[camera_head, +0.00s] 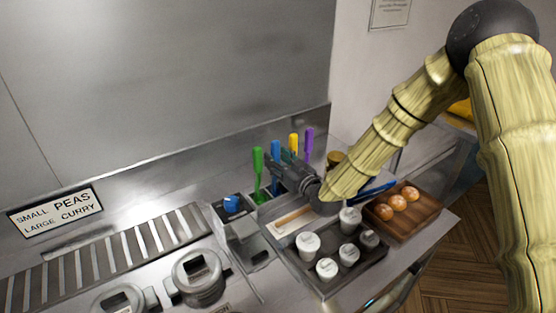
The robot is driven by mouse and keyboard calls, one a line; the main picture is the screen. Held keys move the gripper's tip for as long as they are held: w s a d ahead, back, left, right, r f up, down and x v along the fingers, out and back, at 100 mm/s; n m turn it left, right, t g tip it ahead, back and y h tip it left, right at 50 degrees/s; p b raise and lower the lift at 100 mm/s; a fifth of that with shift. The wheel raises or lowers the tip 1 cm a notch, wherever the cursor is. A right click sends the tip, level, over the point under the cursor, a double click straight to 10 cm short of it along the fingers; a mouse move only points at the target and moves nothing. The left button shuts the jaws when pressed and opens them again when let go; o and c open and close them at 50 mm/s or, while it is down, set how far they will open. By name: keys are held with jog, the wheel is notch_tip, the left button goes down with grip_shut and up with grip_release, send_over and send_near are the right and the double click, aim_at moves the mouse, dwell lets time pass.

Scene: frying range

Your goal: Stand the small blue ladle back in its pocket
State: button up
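Several coloured upright handles stand in a row of metal pockets (238,229) at the back of the counter: green (258,170), blue (276,160), yellow (293,143) and purple (309,143). A short blue piece (231,204) sits low in the leftmost pocket. A long blue item (372,191) lies flat to the right, partly behind my arm. I cannot tell which blue item is the small ladle. My gripper (279,168) is at the row, beside the blue upright handle; its fingers are dark and small, and whether they hold anything is unclear.
A dark tray (325,286) with several white-lidded cups stands in front of my gripper. A wooden box (408,226) with brown balls is to its right. Lidded wells (198,277) and a slatted grate (110,258) are left. A sign (56,212) reads SMALL PEAS, LARGE CURRY.

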jog(key=shift+d+r, duration=0.1)
jog(key=b+v, duration=0.3)
jog(key=v, duration=0.9)
jog(key=shift+b, duration=0.35)
